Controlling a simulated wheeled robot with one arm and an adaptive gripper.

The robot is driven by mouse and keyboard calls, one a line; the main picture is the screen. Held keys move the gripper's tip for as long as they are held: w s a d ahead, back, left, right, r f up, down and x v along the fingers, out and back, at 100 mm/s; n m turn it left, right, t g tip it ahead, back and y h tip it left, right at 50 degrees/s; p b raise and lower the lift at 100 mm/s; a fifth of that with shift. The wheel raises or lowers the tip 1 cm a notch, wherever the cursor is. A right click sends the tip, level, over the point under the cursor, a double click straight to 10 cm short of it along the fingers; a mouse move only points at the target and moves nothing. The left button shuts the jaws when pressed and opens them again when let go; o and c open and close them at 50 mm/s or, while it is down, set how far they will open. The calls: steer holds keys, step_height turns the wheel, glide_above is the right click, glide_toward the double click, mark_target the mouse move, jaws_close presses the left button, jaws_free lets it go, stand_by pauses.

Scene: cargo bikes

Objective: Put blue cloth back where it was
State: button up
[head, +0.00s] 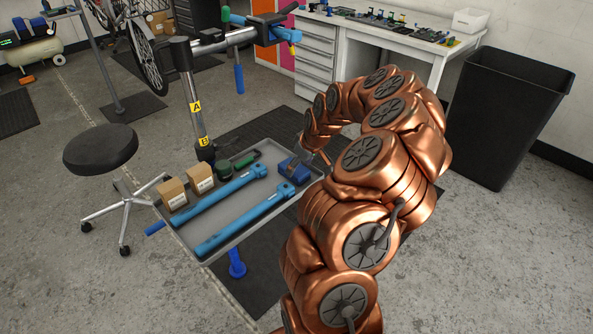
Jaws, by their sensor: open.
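A dark blue folded item (294,168), which looks like the blue cloth, lies at the right end of the grey tray (233,188). My copper arm arches over from the right and comes down beside it. My gripper (318,160) is small in the picture and mostly hidden by my arm; it is open at the cloth's right side. I cannot tell whether it touches the cloth.
The tray also holds two cardboard boxes (186,187), two long blue tools (240,215) and a green item (238,161). A repair stand post (192,105) rises behind it. A black stool (101,150) stands left, a black bin (510,115) right, a workbench (395,40) behind.

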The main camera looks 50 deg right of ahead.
steer(key=b+v, duration=0.1)
steer(key=v, duration=0.8)
steer(key=s+a+r+n+g+y, duration=0.1)
steer(key=s+a+r, duration=0.15)
steer(key=a, duration=1.05)
steer(key=s+a+r+n+g, duration=0.15)
steer(key=a+r, duration=0.25)
steer(key=a, duration=0.9)
steer(key=s+a+f+g, duration=0.1)
steer(key=s+a, duration=0.3)
steer(key=s, duration=0.3)
steer(key=s+a+f+m+g, duration=0.1)
steer(key=s+a, duration=0.2)
steer(key=s, duration=0.3)
steer(key=s+a+m+g+h, duration=0.1)
steer(key=s+a+g, duration=0.1)
steer(key=s+a, duration=0.2)
steer(key=s, duration=0.3)
steer(key=shift+s+a+f, duration=0.3)
steer(key=shift+s+f, duration=0.05)
steer(key=shift+f, duration=0.05)
step_height(320, 180, up, 8)
steer(key=p, duration=0.7)
steer(key=shift+p, duration=0.3)
steer(key=shift+f, duration=0.15)
